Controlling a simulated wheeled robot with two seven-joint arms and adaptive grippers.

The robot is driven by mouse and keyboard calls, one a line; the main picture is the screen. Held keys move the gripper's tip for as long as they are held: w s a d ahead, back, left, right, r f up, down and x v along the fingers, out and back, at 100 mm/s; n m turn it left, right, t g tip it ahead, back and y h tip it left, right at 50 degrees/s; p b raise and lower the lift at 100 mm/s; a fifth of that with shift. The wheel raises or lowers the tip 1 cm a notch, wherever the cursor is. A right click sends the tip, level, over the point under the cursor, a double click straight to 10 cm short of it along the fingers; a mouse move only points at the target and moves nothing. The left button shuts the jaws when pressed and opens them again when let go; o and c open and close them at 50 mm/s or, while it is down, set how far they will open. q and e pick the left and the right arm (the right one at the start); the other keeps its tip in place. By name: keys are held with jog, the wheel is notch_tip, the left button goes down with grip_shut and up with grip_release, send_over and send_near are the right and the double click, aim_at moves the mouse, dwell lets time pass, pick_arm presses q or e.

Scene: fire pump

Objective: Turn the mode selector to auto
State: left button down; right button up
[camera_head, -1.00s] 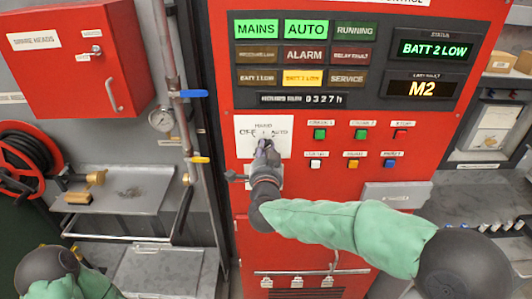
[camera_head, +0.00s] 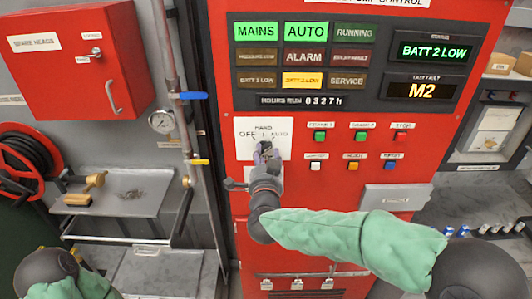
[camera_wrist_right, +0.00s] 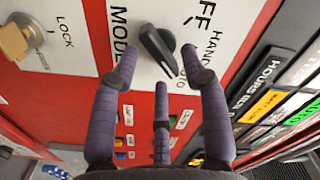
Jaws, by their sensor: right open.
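The mode selector is a black knob (camera_wrist_right: 157,48) on a white plate (camera_head: 244,151) on the red panel. In the right wrist view one end of the knob lies by the AUTO label, which a finger partly covers. In the head view my right gripper (camera_head: 262,154) mostly hides the knob. My right gripper also shows in the wrist view (camera_wrist_right: 160,75), with its purple fingers spread, open and empty. The fingertips are in front of the knob, around its sides; I cannot tell whether any touches it. My left gripper is out of view.
The green AUTO lamp (camera_head: 306,32) and the MAINS lamp (camera_head: 256,32) are lit. Small buttons (camera_head: 320,136) sit right of the plate. A lock with a brass piece (camera_wrist_right: 15,40) is below the selector. Pipes with valves (camera_head: 193,96) run at the left.

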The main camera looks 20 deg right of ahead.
jog(key=v, duration=1)
notch_tip(320, 180, down, 35)
jog(key=a+n+g+y+b, duration=0.2)
jog(key=a+n+g+y, duration=0.1)
jog(key=n+g+y, duration=0.4)
jog(key=s+a+f+n+g+y+b, duration=0.2)
jog(key=s+f+g, duration=0.8)
jog(key=s+f, duration=1)
notch_tip(320, 180, down, 2)
jog(key=shift+n, duration=0.9)
jog(key=shift+c, duration=0.3)
